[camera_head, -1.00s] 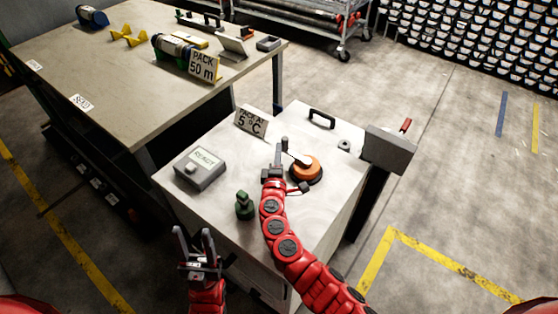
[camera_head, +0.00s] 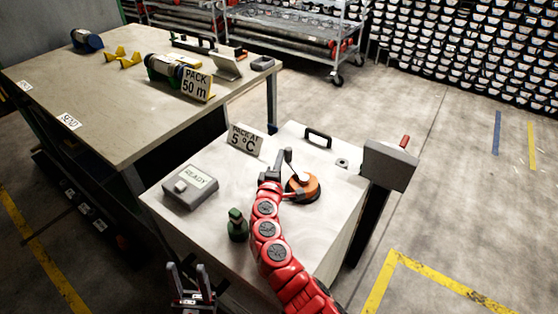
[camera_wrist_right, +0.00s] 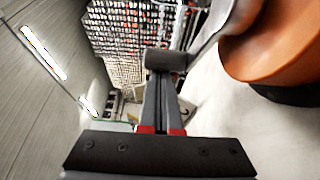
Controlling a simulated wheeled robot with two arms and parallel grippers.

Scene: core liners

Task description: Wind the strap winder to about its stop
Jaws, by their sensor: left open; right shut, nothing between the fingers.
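An orange round drum with a crank, which looks like the strap winder (camera_head: 303,188), stands on the pale cabinet top. It also shows in the right wrist view (camera_wrist_right: 275,50). Its crank arm leads to an upright dark knob (camera_head: 288,155), on the drum's far-left side; the knob shows in the right wrist view (camera_wrist_right: 167,60). My right gripper (camera_head: 272,174) is shut and empty beside the crank; in the wrist view its fingertips are at the knob, and I cannot tell whether they touch it. My left gripper (camera_head: 188,272) is open and empty, in front of the cabinet.
On the cabinet (camera_head: 325,235) are a grey READY box (camera_head: 190,187), a green object (camera_head: 237,226), a 5 °C sign (camera_head: 244,139) and a black handle (camera_head: 318,137). A grey box with a red lever (camera_head: 390,163) stands at its right edge. A long table (camera_head: 110,130) stands behind left.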

